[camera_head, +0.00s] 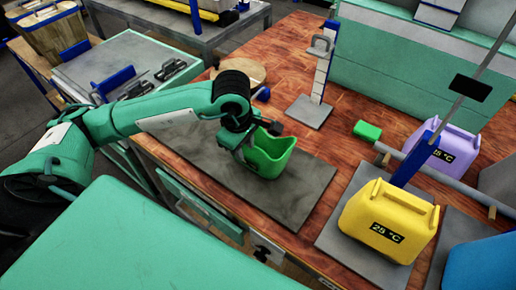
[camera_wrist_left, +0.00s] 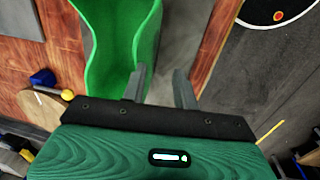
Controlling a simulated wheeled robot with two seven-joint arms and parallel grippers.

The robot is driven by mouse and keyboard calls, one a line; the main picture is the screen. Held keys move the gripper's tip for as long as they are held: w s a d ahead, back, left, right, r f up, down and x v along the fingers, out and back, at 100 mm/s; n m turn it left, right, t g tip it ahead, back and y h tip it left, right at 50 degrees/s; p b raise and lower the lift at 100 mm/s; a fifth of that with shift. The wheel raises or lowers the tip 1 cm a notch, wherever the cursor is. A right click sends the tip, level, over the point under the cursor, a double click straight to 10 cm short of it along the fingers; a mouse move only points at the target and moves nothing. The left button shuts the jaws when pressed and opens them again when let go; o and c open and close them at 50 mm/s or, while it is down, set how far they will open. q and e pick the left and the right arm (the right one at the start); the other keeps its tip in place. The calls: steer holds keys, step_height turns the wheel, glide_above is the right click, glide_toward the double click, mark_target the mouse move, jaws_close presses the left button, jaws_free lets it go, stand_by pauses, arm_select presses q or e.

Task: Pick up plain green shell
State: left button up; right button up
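The plain green shell (camera_head: 268,160) stands upright, open side up, on a dark grey mat on the wooden bench. It carries no visible label. My left gripper (camera_head: 246,146) is at the shell's left rim in the head view. In the left wrist view, the shell (camera_wrist_left: 108,40) fills the upper left. There my left gripper (camera_wrist_left: 160,82) is open, with its two fingers apart. The shell's near wall edge lies between or just beyond the fingers; contact cannot be told. My right gripper is in neither view.
A yellow container (camera_head: 388,222) marked 25 °C and a purple one (camera_head: 440,150) stand to the right. A small green block (camera_head: 367,131) and an upright stand (camera_head: 322,70) are behind. The grey mat (camera_head: 305,190) is bare right of the shell.

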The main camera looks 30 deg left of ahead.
mark_target(248, 159)
arm_select(q)
steer(key=f, duration=0.2)
steer(key=w+f+p, duration=0.1)
steer(key=f, duration=0.1)
steer(key=shift+w+d+f+p, duration=0.1)
steer(key=shift+f+p, duration=0.05)
steer(key=shift+p, duration=0.15)
steer(key=shift+f, duration=0.35)
steer(key=shift+c, duration=0.4)
jaws_close()
